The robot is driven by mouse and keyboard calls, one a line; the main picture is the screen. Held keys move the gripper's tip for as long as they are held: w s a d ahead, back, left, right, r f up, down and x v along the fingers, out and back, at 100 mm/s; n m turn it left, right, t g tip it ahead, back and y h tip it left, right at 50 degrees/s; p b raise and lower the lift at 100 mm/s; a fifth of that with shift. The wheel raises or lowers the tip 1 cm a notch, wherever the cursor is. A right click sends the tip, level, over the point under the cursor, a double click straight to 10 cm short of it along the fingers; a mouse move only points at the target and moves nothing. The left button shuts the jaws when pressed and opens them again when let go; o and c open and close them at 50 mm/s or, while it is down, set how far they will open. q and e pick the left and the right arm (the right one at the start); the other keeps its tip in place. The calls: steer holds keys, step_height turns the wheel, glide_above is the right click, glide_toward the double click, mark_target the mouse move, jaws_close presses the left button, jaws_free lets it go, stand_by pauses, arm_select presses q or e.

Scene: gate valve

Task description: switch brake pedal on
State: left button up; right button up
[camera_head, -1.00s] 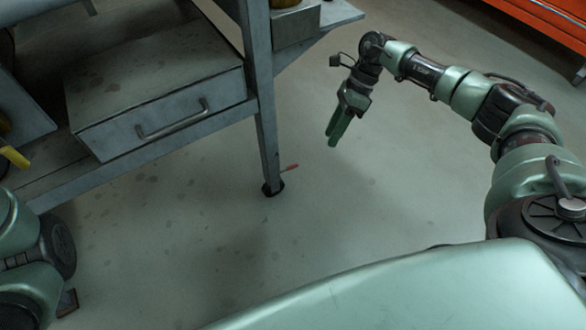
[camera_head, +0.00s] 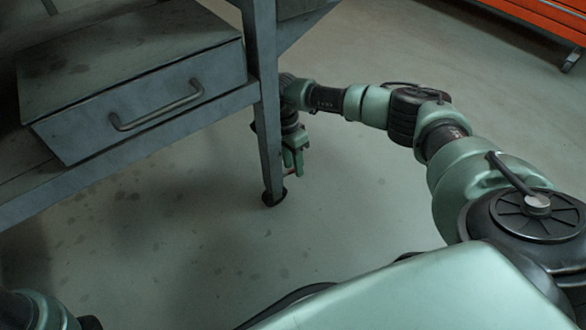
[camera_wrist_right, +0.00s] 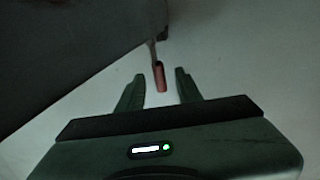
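The brake pedal is a small red-tipped lever low on the caster (camera_head: 274,197) at the foot of the grey bench leg. In the right wrist view the red pedal (camera_wrist_right: 159,76) lies between and just beyond my right gripper's two open fingers (camera_wrist_right: 159,92). My left gripper is not in view; only part of my left arm shows at the lower left corner.
The grey workbench (camera_head: 190,128) with a drawer unit (camera_head: 145,85) fills the upper left, its leg (camera_head: 268,140) close beside my right gripper. An orange cabinet (camera_head: 540,15) stands at the upper right. The floor between is clear.

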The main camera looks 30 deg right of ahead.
steer(key=shift+f, duration=0.15)
jaws_close()
stand_by(1.4)
